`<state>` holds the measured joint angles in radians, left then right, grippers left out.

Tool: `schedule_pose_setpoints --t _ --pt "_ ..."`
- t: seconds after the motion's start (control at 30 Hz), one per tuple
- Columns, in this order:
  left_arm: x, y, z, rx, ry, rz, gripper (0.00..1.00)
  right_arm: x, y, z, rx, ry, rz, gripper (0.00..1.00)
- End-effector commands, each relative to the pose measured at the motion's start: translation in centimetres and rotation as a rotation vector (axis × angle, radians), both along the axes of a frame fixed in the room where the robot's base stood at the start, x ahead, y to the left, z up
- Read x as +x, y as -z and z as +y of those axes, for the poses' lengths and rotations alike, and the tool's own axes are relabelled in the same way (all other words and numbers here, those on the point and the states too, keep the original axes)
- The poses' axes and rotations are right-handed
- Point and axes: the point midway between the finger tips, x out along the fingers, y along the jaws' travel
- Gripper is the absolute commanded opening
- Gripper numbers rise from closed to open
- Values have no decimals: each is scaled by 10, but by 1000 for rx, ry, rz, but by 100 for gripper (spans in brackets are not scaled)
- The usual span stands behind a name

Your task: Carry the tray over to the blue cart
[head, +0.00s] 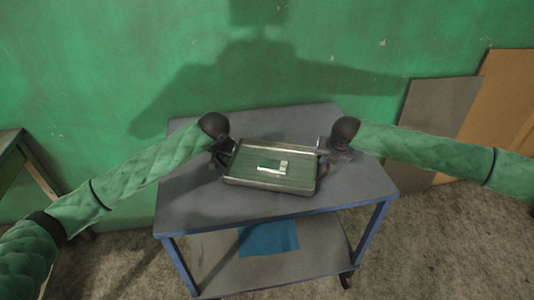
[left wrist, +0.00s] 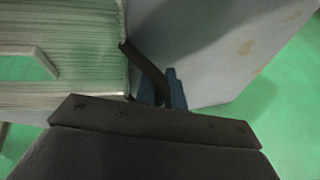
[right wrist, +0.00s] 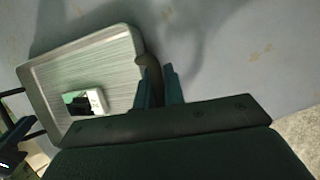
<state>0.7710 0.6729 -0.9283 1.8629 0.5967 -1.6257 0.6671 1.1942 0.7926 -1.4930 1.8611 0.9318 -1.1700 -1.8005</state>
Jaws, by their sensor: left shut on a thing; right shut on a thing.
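The silver tray (head: 268,184) with a ribbed greenish floor is over the grey top of the blue-framed cart (head: 225,208). A small white and dark green item (head: 285,167) lies on it. My left gripper (head: 224,153) is shut on the tray's left handle; the dark handle shows between its fingers in the left wrist view (left wrist: 163,88). My right gripper (head: 328,153) is shut on the right handle, also seen in the right wrist view (right wrist: 156,84). The tray looks about level. I cannot tell whether its underside touches the cart top.
The cart top is bare around the tray. A blue cloth or sheet (head: 268,238) lies on the cart's lower shelf (head: 310,262). A green wall (head: 90,70) stands behind. Flat boards (head: 438,115) lean at the right, and a table edge (head: 12,140) shows at far left.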

Motion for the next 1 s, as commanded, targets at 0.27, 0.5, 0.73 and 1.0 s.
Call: schedule_pose_setpoints --t 0.27,0.5,0.73,1.0 --pt "0 9 3 4 -3 1 17 1 9 -3 -3 5 -1 16" --pt "0 9 1 2 -2 0 33 0 9 -1 -2 2 0 32" --pt "0 9 1 1 0 0 33 0 9 0 0 0 0 32" --pt "0 2 0 1 0 0 33 0 2 0 1 0 0 32"
